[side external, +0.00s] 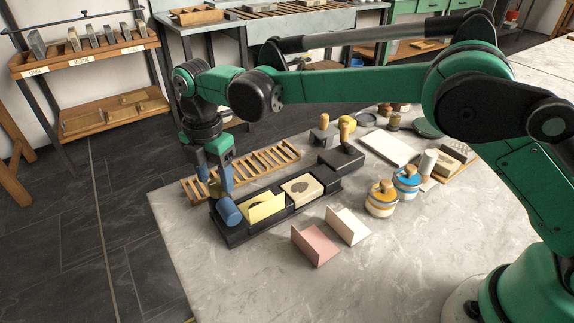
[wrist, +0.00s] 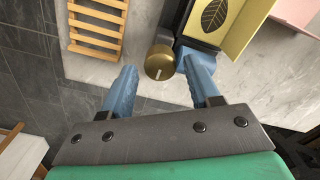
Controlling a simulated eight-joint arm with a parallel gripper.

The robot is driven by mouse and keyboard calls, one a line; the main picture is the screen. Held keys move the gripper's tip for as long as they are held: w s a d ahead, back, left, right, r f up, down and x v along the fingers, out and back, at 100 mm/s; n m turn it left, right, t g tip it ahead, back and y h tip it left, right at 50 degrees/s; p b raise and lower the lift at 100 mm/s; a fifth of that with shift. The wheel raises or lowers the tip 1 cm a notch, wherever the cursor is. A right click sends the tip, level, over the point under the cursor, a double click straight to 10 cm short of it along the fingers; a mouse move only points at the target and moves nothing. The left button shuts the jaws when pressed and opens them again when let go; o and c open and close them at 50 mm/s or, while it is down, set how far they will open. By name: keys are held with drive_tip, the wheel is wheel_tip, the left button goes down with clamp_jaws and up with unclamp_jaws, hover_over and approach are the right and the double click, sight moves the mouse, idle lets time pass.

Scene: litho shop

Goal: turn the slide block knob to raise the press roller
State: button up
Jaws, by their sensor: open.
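The brass knob (wrist: 160,63), round with a short pale mark on its face, sits at the left end of the press in the wrist view. My gripper (side external: 213,188) has blue fingers and is open; in the wrist view its fingertips (wrist: 162,72) lie either side of the knob, apart from it in the picture. I cannot tell the depth gap. A blue cylinder (side external: 228,212), probably the press roller, shows at the left end of the black press bed (side external: 240,236). The knob is not clearly visible in the side view, likely hidden by my gripper.
A wooden slatted rack (side external: 273,166) lies behind. The marble front is clear.

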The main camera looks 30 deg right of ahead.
drive_tip(key=shift+r, duration=2.45)
drive_tip(key=shift+d+r, duration=0.25)
drive_tip(key=shift+d, duration=0.05)
drive_tip(key=s+d+r+m+t, duration=0.2)
drive_tip(key=s+d+r+m, duration=0.1)
drive_tip(key=d+m, duration=0.3)
drive_tip(key=s+d+r+m+t, duration=0.2)
drive_tip(key=s+d+r+m, duration=0.1)
drive_tip(key=d+m, duration=0.3)
drive_tip(key=s+d+f+m+t, duration=0.3)
drive_tip(key=s+d+f+m, duration=0.2)
drive_tip(key=s+d+m, duration=0.3)
drive_tip(key=s+m, duration=0.1)
drive_tip(key=m, duration=0.2)
drive_tip(key=shift+s+m, duration=0.15)
drive_tip(key=shift+m, duration=0.15)
